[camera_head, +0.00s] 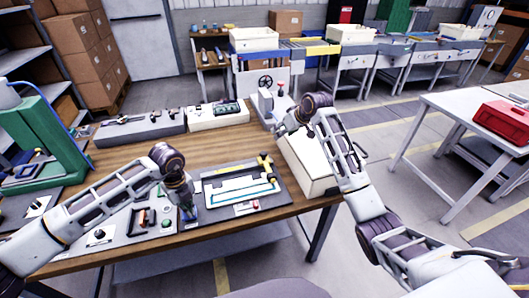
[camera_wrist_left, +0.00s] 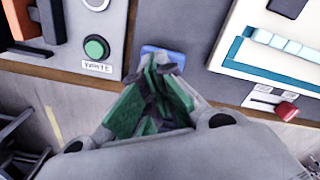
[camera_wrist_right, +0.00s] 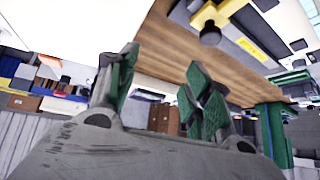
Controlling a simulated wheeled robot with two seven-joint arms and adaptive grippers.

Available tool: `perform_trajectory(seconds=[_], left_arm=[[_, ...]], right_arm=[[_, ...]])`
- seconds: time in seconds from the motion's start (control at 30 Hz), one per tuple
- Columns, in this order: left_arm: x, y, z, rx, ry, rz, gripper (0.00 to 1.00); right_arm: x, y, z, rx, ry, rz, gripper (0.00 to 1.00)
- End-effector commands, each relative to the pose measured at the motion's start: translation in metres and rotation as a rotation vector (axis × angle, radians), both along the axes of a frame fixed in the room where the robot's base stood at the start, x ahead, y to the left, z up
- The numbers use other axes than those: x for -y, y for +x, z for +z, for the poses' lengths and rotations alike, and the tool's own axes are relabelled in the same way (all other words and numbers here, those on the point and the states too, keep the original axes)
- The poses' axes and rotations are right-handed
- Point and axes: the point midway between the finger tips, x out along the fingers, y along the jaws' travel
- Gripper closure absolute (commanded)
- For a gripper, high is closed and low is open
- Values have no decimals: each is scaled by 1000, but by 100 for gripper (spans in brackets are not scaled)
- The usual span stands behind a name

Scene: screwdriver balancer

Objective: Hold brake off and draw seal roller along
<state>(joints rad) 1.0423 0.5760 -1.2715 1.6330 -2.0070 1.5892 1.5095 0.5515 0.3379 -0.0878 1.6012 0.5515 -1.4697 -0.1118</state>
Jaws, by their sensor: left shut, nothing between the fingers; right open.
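A dark board (camera_head: 283,198) at the table's front right carries a white panel edged in teal (camera_head: 212,193) and a yellow piece (camera_head: 266,161) at its back right. I cannot tell which part is the seal roller or the brake. The left wrist view shows the panel's pale blue strip (camera_wrist_left: 285,43) and a red knob (camera_wrist_left: 287,110) beside a small label. A blue pad (camera_wrist_left: 163,55) lies just beyond my left gripper's tips. My left gripper (camera_head: 189,214) is shut and empty, pointing down at the pad; contact is unclear. My right gripper (camera_wrist_right: 163,85) is open and empty, raised behind the board.
A grey panel with a green button (camera_wrist_left: 96,47) lies left of my left gripper. A white box (camera_head: 308,168) stands at the table's right end, near my right arm. Grey and white trays (camera_head: 140,132) line the back, and a green machine (camera_head: 50,135) stands at left.

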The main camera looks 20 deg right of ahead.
Motion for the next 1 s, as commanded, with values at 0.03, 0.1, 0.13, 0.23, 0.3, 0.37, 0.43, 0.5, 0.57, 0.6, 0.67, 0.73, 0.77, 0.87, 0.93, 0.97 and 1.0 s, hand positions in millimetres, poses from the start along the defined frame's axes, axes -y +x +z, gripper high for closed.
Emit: perform_trajectory(seconds=[0.03, 0.1, 0.13, 0.23, 0.3, 0.37, 0.43, 0.5, 0.57, 0.6, 0.67, 0.73, 0.77, 0.87, 0.93, 0.97, 1.0], left_arm=[[0, 0, -1, -2, 1, 0, 100], [0, 0, -1, -2, 1, 0, 100], [0, 0, -1, -2, 1, 0, 100], [-1, -1, -1, -2, 1, 0, 100], [-1, 0, -1, -2, 1, 0, 100], [-1, 0, -1, -2, 1, 0, 100], [-1, 0, -1, -2, 1, 0, 100], [-1, 0, -1, -2, 1, 0, 100], [-1, 0, -1, -2, 1, 0, 100], [-1, 0, -1, -2, 1, 1, 100], [-1, 0, -1, -2, 1, 0, 100], [-1, 0, -1, -2, 1, 1, 100], [-1, 0, -1, -2, 1, 1, 100], [-1, 0, -1, -2, 1, 1, 100], [-1, 0, -1, -2, 1, 1, 100], [-1, 0, -1, -2, 1, 1, 100], [-1, 0, -1, -2, 2, 1, 100]], right_arm=[[-8, -2, 2, -16, -9, 12, 50], [-15, -6, 4, -44, -30, 27, 50], [-18, -8, 5, -55, -37, 34, 50], [-29, -15, 8, -95, -64, 54, 50], [-36, -20, 11, -122, -83, 70, 50], [-41, -25, 13, -145, -98, 80, 50], [-47, -30, 16, -170, -113, 92, 50], [-52, -34, 19, -191, -126, 103, 50], [-55, -37, 20, -206, -135, 109, 50], [-57, -39, 21, -214, -140, 112, 50], [-59, -41, 22, -225, -145, 117, 50], [-60, -43, 23, -231, -149, 119, 50], [-60, -43, 23, -233, -151, 120, 50], [-61, -44, 24, -236, -153, 121, 50], [-61, -44, 24, -236, -153, 121, 50], [-61, -44, 24, -236, -153, 121, 50], [-60, -44, 24, -236, -153, 121, 50]])
